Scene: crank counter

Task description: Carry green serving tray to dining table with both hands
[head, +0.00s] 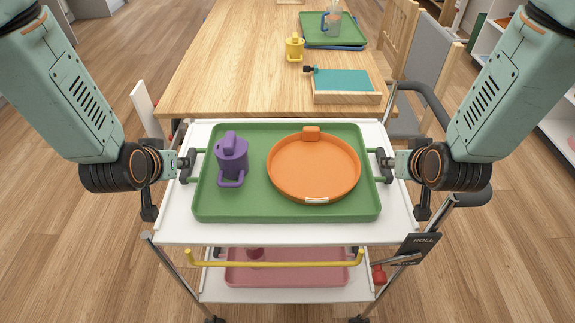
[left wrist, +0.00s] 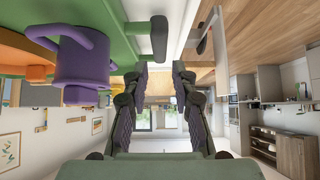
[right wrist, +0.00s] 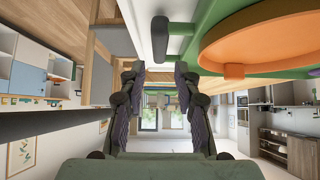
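The green serving tray (head: 258,212) lies flat on the white top of a trolley (head: 280,232). It carries a purple lidded cup (head: 232,158) on the left and an orange round dish (head: 313,170) on the right. Each end has a dark handle on green posts. My left gripper (head: 179,164) is open at the left handle (left wrist: 159,38), its fingertips just short of it in the left wrist view. My right gripper (head: 394,164) is open likewise at the right handle (right wrist: 160,38). The wooden dining table (head: 230,75) stands just beyond the trolley.
The table's near left is clear. A teal-topped wooden box (head: 345,82), a yellow cup (head: 294,47) and another green tray (head: 318,28) with a jug stand on it. Chairs (head: 433,60) line its right side. A pink tray (head: 285,277) sits on the trolley's lower shelf.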

